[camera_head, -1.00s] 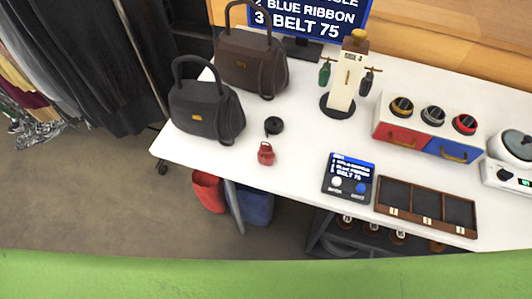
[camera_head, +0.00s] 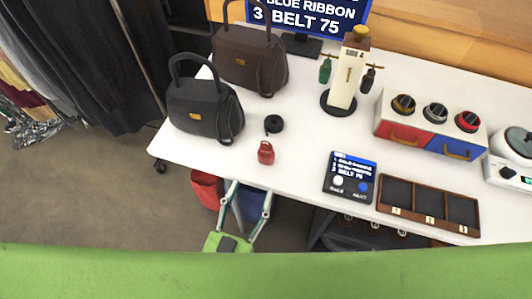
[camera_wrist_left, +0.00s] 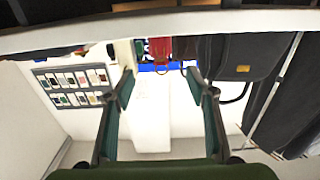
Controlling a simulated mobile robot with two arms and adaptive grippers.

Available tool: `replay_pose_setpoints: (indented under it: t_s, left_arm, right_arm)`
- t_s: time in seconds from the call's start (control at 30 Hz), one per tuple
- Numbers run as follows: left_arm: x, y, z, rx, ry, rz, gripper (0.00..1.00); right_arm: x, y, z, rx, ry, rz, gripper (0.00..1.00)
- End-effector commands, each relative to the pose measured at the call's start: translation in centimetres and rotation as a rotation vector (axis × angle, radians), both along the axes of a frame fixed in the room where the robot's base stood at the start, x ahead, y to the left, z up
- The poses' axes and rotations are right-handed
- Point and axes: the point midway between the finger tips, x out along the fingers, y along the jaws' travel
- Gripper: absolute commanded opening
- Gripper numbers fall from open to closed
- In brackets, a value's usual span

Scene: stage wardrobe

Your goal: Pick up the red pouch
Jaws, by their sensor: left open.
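The small red pouch (camera_head: 265,153) stands on the white table near its front edge, with a small handle on top. My left gripper (camera_head: 250,189) is in front of the table's front edge, nearer to me than the pouch. Its two fingers are spread and empty. In the left wrist view, which looks upside down, the red pouch (camera_wrist_left: 160,48) shows beyond and between the open fingers (camera_wrist_left: 160,78), apart from them. My right gripper is not in view.
A black coiled belt (camera_head: 273,124) lies just behind the pouch. A black handbag (camera_head: 205,112) stands to the left, a brown one (camera_head: 248,62) behind. A control panel (camera_head: 349,179) and wooden tray (camera_head: 428,208) are to the right. Red (camera_head: 206,188) and blue bins sit below the table.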

Motion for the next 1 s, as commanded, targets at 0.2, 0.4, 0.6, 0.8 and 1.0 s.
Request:
replay_pose_setpoints:
  t_s: [0.2,0.4,0.6,0.8,1.0]
  left_arm:
    - [4.3,-1.4,0.2,-0.002,-0.003,0.001,0.51]
    - [6.9,-2.2,0.0,-0.001,0.000,0.000,0.51]
    - [8.2,-2.6,-0.1,0.000,0.001,0.000,0.51]
    - [11.2,-3.5,-0.3,-0.001,0.000,-0.001,0.51]
    - [12.3,-3.9,-0.5,0.000,0.004,-0.002,0.51]
  right_arm:
    - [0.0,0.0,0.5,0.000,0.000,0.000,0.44]
    - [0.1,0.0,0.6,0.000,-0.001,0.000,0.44]
    - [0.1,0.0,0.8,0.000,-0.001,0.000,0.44]
    - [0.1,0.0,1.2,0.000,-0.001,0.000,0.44]
    - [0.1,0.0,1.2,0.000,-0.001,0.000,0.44]
